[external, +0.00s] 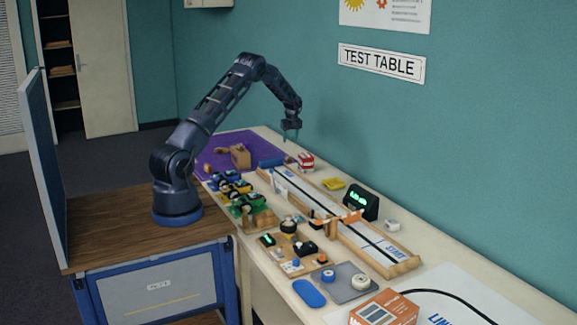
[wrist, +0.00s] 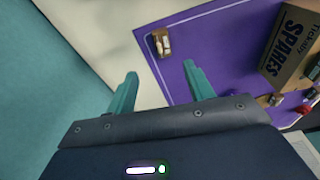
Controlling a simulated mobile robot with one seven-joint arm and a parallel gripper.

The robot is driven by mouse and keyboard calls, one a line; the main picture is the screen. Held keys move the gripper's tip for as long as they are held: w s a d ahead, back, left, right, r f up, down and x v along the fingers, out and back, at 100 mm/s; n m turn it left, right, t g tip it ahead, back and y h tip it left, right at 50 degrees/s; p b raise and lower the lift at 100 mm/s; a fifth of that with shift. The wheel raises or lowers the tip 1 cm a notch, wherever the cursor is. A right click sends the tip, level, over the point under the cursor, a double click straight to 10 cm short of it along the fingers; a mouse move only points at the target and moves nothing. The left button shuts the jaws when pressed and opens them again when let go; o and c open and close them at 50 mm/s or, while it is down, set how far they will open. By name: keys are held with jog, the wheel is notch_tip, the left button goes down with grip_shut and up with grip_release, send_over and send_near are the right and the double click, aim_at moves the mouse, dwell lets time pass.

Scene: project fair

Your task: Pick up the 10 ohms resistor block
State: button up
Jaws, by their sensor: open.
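My gripper (external: 291,137) hangs above the far end of the long table, pointing down, open and empty. In the wrist view the two green fingers of my gripper (wrist: 159,74) stand apart. A small tan and brown block (wrist: 160,42) lies on the purple mat (wrist: 225,45) near its corner, beyond the fingertips and not touched. Another small block (wrist: 270,100) lies beside the cardboard box at the right. Markings are too small to read, so I cannot tell which is the 10 ohms resistor block.
A cardboard box marked SPARES (wrist: 292,48) stands on the mat. A red and white striped item (external: 306,162) stands near the mat. A track (external: 335,220), small cars (external: 232,188) and a black display (external: 361,203) crowd the table. The teal wall runs close behind.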

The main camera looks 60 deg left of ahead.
aim_at(288, 157)
jog(key=shift+s+a+f, duration=0.1)
jog(key=shift+a+f, duration=0.2)
jog(key=shift+f, duration=1.65)
jog(key=shift+w+a+f, duration=0.1)
jog(key=shift+a+f, duration=0.25)
jog(key=shift+f, duration=1.55)
jog(key=shift+s+a+f, duration=0.1)
jog(key=shift+a+f, duration=0.2)
jog(key=shift+f, duration=1.65)
jog(key=c, duration=1.1)
jog(key=shift+r, duration=0.15)
